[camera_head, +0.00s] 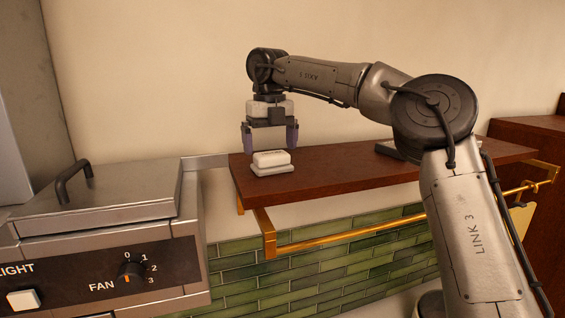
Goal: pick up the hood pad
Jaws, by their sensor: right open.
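The hood pad (271,158) appears to be the small white block with rounded edges near the left end of the brown wooden shelf (330,178). It rests on a flat pale base (272,170). My right gripper (269,147) points straight down just above the block. Its two purplish fingers are apart, one toward each side of the block, with nothing held between them. Whether the fingertips reach down beside the block is hard to tell. My left gripper is not in view.
A metal unit with a handled lid (95,190), fan knob (130,271) and light switch (23,299) stands at left. A brass rail (340,236) runs below the shelf's front. A dark object (388,150) lies partly hidden behind my arm. The shelf's middle is clear.

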